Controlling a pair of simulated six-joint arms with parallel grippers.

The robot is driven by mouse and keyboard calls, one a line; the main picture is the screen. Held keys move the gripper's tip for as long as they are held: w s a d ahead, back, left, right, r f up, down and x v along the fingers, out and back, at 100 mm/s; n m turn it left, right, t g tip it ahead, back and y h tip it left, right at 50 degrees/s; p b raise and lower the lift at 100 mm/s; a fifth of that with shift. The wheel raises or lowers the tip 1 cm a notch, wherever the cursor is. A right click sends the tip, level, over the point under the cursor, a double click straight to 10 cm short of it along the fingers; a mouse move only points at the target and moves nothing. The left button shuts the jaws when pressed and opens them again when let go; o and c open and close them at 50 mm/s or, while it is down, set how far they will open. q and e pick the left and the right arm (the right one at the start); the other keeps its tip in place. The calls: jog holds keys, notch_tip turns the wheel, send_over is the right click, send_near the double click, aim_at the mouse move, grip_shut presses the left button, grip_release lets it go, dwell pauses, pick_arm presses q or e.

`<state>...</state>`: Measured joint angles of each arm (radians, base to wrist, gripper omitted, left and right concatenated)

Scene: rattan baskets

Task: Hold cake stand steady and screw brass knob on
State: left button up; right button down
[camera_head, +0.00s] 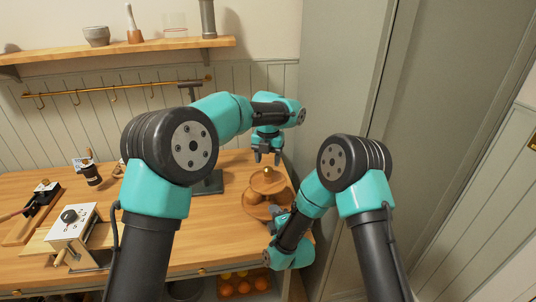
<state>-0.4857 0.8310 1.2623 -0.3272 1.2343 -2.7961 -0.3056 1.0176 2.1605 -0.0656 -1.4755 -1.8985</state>
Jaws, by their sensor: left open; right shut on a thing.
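The tiered wooden cake stand (254,206) stands upright near the right end of the table. A small brass knob (267,171) sits at its top; I cannot tell how far it is threaded on. My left gripper (267,160) points down just above the knob, with its fingers apart and empty. My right gripper (277,215) is low at the stand's near right side and is shut on the stand. The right arm hides part of the lower tier and the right fingertips.
A white box with a dark knob (73,227) and a dark-handled tool (90,174) stand at the left of the wooden table (215,230). A shelf (120,48) and hook rail (115,87) are behind. Cabinet panels (345,60) rise at right. Oranges (244,287) lie below the tabletop.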

aim_at(268, 167)
pick_arm(q)
jog(key=n, duration=0.7)
jog(key=shift+r, duration=0.25)
jog(key=n, duration=0.6)
jog(key=shift+r, duration=0.15)
jog(key=n, duration=0.6)
jog(key=shift+r+n, duration=0.2)
jog(key=shift+n, duration=0.2)
jog(key=n, duration=0.3)
jog(key=shift+r+n, duration=0.1)
jog(key=shift+n, duration=0.3)
jog(key=n, duration=0.3)
jog(key=shift+r+n, duration=0.15)
jog(key=shift+n, duration=0.25)
jog(key=n, duration=0.3)
jog(key=shift+r+n, duration=0.1)
jog(key=shift+n, duration=0.3)
jog(key=n, duration=0.4)
jog(key=shift+r, duration=0.1)
jog(key=n, duration=0.6)
jog(key=shift+r, duration=0.2)
jog(key=n, duration=0.6)
jog(key=shift+r+n, duration=0.15)
jog(key=shift+n, duration=0.25)
jog(key=n, duration=0.6)
jog(key=shift+r+n, duration=0.2)
jog(key=shift+n, duration=0.2)
jog(key=shift+f, duration=4)
